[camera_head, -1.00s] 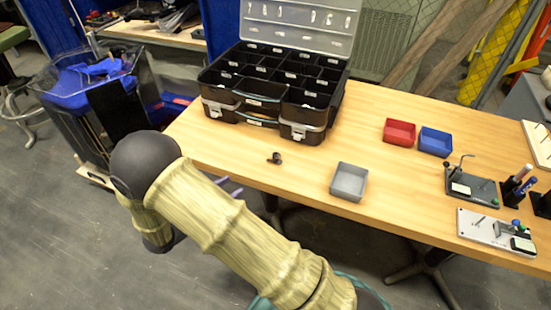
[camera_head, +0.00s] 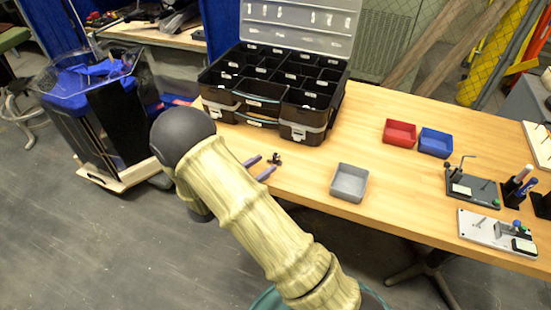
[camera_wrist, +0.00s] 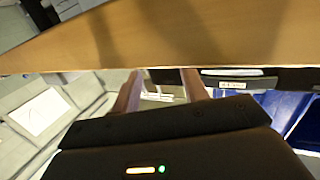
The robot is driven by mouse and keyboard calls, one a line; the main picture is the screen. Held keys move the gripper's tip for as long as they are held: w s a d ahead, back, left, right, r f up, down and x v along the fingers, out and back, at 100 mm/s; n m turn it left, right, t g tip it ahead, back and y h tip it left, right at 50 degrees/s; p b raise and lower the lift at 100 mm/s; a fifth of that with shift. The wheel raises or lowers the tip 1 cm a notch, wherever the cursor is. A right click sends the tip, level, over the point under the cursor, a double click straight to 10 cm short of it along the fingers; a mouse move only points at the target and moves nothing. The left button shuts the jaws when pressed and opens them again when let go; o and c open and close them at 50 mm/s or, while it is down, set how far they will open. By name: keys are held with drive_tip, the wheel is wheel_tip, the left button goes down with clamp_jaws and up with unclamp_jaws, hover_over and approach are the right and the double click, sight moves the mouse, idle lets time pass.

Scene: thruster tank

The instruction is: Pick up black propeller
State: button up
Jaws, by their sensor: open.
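The black propeller (camera_head: 275,158) is a small dark piece lying on the wooden table (camera_head: 330,130), in front of the black organizer box. My gripper (camera_head: 259,166) shows in the head view as two purple-grey fingers just left of and below the propeller, spread apart with nothing between them. My arm hides the rest of the gripper. In the wrist view the two fingers (camera_wrist: 160,92) are apart and empty, with the table surface above them; I cannot make out the propeller there.
The open black organizer box (camera_head: 262,98) stands at the back left of the table. A grey bin (camera_head: 349,183) is right of the propeller. A red bin (camera_head: 399,132) and a blue bin (camera_head: 435,142) stand further right, with fixtures beyond. The wood around the propeller is otherwise clear.

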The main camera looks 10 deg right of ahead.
sight(273, 157)
drive_tip(key=x, duration=0.5)
drive_tip(key=shift+w, duration=0.2)
idle(0.5)
clamp_jaws()
